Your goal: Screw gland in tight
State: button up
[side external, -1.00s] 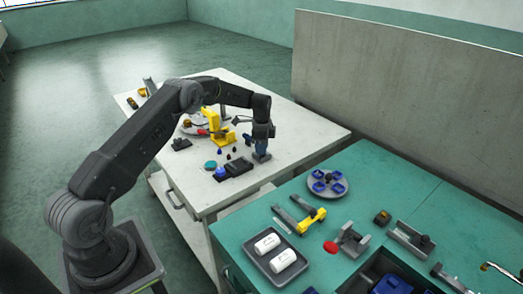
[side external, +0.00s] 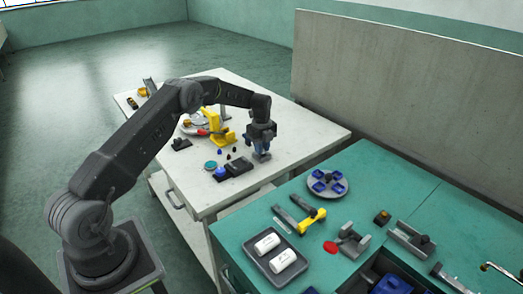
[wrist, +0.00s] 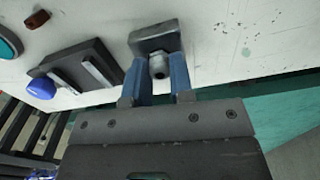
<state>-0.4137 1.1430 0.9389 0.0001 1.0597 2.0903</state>
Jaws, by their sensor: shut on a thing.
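My gripper (side external: 263,142) points down at the right part of the white table. In the wrist view its two blue fingers (wrist: 156,80) are shut on the gland (wrist: 159,66), a pale grey round part between them. The gland is at a dark grey block (wrist: 155,40), which stands on the table; the block also shows below the fingers in the side view (side external: 262,157). The gland looks lined up with the block. How deep it sits in the block is hidden.
A dark fixture (wrist: 85,66) with pale bars and a blue knob (wrist: 41,88) stand close to the left. The white table (side external: 310,137) is clear to the right. A teal bench (side external: 370,180) with trays and parts is in front.

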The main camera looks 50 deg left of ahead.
jog(key=shift+m, duration=1.4)
jog(key=m, duration=0.2)
jog(key=shift+m, duration=0.4)
jog(key=m, duration=0.4)
jog(key=o, duration=0.6)
jog(key=shift+r, duration=2.25)
